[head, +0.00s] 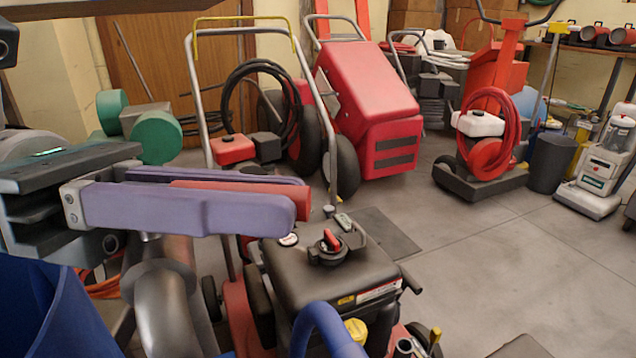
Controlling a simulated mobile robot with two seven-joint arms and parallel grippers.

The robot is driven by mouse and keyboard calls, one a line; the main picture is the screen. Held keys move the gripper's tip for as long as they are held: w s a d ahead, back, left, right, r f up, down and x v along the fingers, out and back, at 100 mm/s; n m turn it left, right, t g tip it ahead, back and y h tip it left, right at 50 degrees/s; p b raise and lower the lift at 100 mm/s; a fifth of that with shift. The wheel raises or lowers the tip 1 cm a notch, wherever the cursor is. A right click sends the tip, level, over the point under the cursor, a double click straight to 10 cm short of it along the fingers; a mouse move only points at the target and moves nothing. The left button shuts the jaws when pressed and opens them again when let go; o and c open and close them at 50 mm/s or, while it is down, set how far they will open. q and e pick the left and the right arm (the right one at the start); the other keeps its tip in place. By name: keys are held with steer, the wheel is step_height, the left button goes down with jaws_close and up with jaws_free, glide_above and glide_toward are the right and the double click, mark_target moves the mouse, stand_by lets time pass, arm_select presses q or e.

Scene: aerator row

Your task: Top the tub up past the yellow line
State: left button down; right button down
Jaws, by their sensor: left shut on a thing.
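My left gripper (300,196) reaches in from the left with long purple fingers. They are shut on a red bar-like thing (240,187), mostly hidden between them. I cannot tell what it belongs to. Below and beyond the fingertips is a machine with a black tank-like top (325,275), bearing a black cap with a red grip (331,243). A blue open-looking thing (40,310) is cut off at the lower left, and a curved blue tube or handle (325,328) rises at the bottom edge. I cannot tell which is the tub. No yellow line shows. My right gripper is not in view.
A yellow cap (355,331) sits low on the near machine. Behind stand a red machine (375,105), a red-hosed machine (487,140), a dark bin (550,162) and a white machine (603,165). The grey floor (480,255) at right is mostly clear.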

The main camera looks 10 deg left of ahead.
arm_select(q)
steer(key=c, duration=0.8)
jaws_free()
steer(key=a+b, duration=0.1)
steer(key=a, duration=0.9)
steer(key=shift+s+b, duration=0.25)
steer(key=shift+b, duration=0.1)
